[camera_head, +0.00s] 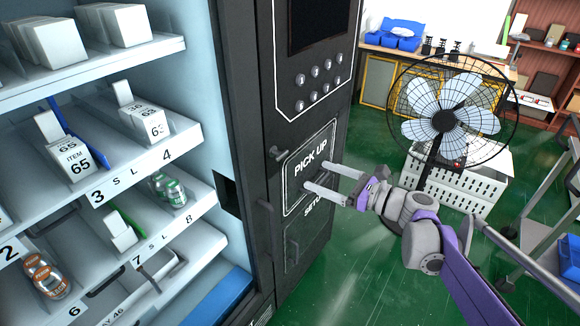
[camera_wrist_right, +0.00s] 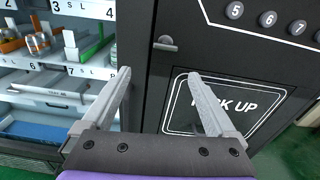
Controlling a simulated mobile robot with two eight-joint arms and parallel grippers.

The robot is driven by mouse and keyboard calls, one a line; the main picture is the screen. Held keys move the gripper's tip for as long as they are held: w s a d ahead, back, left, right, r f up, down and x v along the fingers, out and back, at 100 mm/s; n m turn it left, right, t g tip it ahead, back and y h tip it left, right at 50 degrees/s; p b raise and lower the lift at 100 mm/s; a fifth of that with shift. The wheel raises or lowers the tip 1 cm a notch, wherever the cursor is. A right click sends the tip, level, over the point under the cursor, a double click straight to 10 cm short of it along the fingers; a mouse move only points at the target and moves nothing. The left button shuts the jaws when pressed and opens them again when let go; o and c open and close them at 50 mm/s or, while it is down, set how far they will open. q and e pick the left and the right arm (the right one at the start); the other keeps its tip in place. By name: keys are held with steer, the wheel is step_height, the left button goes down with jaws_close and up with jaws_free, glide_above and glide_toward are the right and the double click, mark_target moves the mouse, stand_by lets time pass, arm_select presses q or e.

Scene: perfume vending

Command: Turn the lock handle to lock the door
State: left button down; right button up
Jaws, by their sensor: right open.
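The lock handle (camera_head: 280,153) is a small grey lever on the black front of the vending machine, left of the "PICK UP" panel (camera_head: 312,166). In the right wrist view the lock handle (camera_wrist_right: 165,43) lies just beyond the fingertips, between them from side to side and a little above. My right gripper (camera_head: 306,176) is open, with nothing between its fingers. It is in front of the panel and apart from the handle; the right wrist view also shows both its fingers (camera_wrist_right: 158,76). My left gripper is not in view.
Lit shelves (camera_head: 150,60) with boxes and bottles are at the left, beside the black front. A row of buttons (camera_head: 315,72) is above the panel. A fan (camera_head: 446,118) stands at the right by a white crate (camera_head: 470,190). Green floor (camera_head: 365,270) is open below my right arm.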

mark_target(284, 155)
steer(key=shift+m+y, duration=0.3)
steer(key=shift+m, duration=0.1)
steer(key=x, duration=0.7)
steer(key=w+r+x, duration=0.1)
steer(key=x, duration=0.3)
steer(key=shift+s+d, duration=0.1)
steer(key=shift+d, duration=0.25)
steer(key=shift+c, duration=0.3)
steer(key=c, duration=1.3)
